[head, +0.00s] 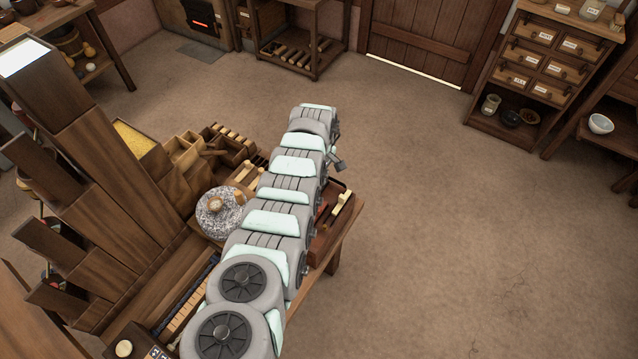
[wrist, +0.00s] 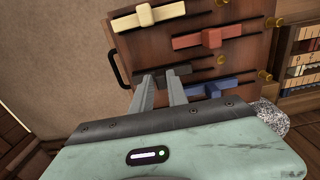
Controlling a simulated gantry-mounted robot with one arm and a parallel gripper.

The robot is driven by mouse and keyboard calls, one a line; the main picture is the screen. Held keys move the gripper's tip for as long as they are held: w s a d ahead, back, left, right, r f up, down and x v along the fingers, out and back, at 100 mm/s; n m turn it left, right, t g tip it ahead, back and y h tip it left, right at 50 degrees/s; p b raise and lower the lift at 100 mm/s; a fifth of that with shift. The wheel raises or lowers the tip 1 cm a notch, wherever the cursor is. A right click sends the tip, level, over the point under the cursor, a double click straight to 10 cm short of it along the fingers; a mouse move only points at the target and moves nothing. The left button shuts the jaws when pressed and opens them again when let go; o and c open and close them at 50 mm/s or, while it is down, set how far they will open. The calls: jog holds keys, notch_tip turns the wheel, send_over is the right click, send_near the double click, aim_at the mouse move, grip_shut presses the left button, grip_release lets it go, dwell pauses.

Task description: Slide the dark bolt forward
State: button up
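In the wrist view a brown wooden board carries several coloured bolts. The dark bolt (wrist: 183,70) lies below the cream and red ones and left of the blue one. The two grey fingers of my gripper (wrist: 159,77) reach up to it, with a gap between them. The fingertips are at the dark bolt's middle and cover part of it. I cannot tell whether they press on it or only stand around it. In the head view my arm hides the gripper and the dark bolt.
The cream bolt (wrist: 148,15), red bolt (wrist: 212,38) and blue bolt (wrist: 216,89) are close by on the board (wrist: 240,58). Brass knobs stand at the right. A black handle (wrist: 118,70) is on the left edge. A speckled millstone (head: 220,211) stands left of my arm.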

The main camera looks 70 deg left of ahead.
jog(key=o, duration=0.3)
jog(key=shift+o, duration=0.2)
jog(key=shift+r, duration=0.1)
jog(key=shift+r, duration=0.1)
notch_tip(320, 180, up, 11)
jog(key=p, duration=0.1)
jog(key=shift+f+p, duration=0.2)
jog(key=shift+p, duration=0.2)
dwell(0.3)
